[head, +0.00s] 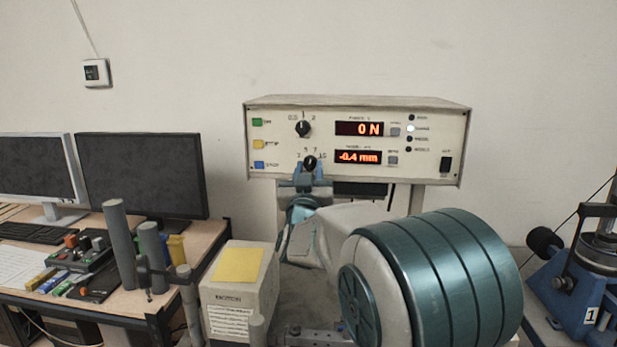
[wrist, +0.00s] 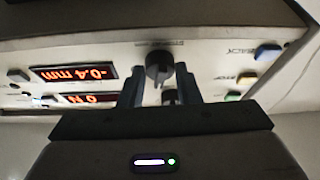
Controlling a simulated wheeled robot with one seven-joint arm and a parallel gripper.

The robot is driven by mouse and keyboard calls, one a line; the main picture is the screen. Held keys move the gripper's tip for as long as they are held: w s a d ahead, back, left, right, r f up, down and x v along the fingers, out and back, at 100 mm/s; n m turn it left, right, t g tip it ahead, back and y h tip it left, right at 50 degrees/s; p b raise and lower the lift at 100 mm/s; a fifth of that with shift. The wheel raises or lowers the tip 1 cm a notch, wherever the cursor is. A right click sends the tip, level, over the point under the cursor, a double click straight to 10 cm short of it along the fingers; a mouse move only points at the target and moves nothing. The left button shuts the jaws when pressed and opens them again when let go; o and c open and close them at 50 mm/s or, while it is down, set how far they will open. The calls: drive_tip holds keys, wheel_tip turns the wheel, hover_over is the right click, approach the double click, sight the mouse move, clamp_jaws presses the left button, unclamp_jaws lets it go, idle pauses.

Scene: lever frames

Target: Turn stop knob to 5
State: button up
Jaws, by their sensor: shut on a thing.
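The stop knob (head: 310,162) is the black lower knob on the control panel, with a scale around it that reads about 3, 5, 7, 10. My gripper (head: 309,170) comes up from below, with one finger on each side of this knob, shut on it. In the wrist view, which is upside down, the knob (wrist: 159,65) sits between the two dark fingertips with its grip ridge roughly upright. I cannot read its exact pointer setting, and the label near it is too blurred to read.
The upper knob (head: 303,128) sits just above on the same panel (head: 350,103). The force display (head: 359,129) reads 0 N and the lower display (head: 358,157) reads -0.4 mm. Coloured buttons line the panel's left side. A box (head: 238,290) with a yellow note stands left of my arm.

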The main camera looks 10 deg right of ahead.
drive_tip(key=n+y+b, duration=0.1)
drive_tip(key=n, duration=0.1)
drive_tip(key=n+y+b, duration=0.2)
drive_tip(key=n, duration=0.1)
drive_tip(key=shift+s+d+f+n+t, duration=0.1)
drive_tip(key=shift+d+n+t, duration=0.1)
drive_tip(key=shift+n+t, duration=0.1)
drive_tip(key=shift+n+y+b, duration=0.8)
drive_tip(key=shift+n+y, duration=0.1)
drive_tip(key=shift+n, duration=0.7)
drive_tip(key=o, duration=1)
drive_tip(key=shift+r, duration=0.2)
drive_tip(key=b+v, duration=0.2)
drive_tip(key=v, duration=0.5)
drive_tip(key=b+v, duration=0.2)
drive_tip(key=v, duration=0.4)
drive_tip(key=shift+s, duration=0.5)
